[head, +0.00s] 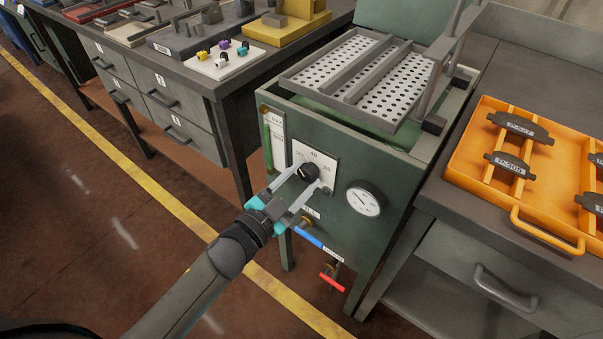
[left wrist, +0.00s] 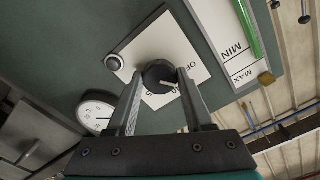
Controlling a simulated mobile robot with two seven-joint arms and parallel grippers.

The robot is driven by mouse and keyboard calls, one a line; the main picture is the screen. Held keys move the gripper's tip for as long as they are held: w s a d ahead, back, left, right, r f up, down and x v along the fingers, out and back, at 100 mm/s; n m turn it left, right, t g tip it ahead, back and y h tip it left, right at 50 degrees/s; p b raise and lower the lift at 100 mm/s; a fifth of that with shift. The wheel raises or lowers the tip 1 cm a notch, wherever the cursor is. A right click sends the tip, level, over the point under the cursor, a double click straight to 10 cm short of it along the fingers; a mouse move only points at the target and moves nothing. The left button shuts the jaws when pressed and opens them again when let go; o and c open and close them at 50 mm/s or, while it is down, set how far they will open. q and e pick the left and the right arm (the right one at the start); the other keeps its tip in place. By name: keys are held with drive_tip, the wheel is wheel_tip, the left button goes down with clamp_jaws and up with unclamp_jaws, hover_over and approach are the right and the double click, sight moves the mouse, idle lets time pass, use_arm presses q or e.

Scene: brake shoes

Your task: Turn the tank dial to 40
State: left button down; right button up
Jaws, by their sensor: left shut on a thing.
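The tank dial is a round black knob (head: 308,172) on a white plate (head: 321,160) on the front of the green tank (head: 395,160). The plate carries OFF and number marks. In the left wrist view the knob (left wrist: 158,74) sits between the two fingers, and its pale pointer line lies toward the right. Where it points exactly is hard to read, as a finger covers part of the scale. My left gripper (head: 303,182) is shut on the knob, coming from the front. My right gripper is not in view.
A pressure gauge (head: 364,198) sits right of the dial. A blue-handled valve (head: 308,237) and a red-handled valve (head: 332,283) are below. A perforated tray (head: 357,72) is over the tank. An orange tray (head: 480,150) with brake shoes stands on the right bench.

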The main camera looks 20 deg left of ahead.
use_arm(q)
drive_tip(key=m+p, duration=0.1)
drive_tip(key=m, duration=0.2)
drive_tip(key=shift+m, duration=2)
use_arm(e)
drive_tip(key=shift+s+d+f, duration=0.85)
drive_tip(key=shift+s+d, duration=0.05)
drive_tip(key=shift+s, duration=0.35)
use_arm(q)
drive_tip(key=shift+c, duration=1.4)
unclamp_jaws()
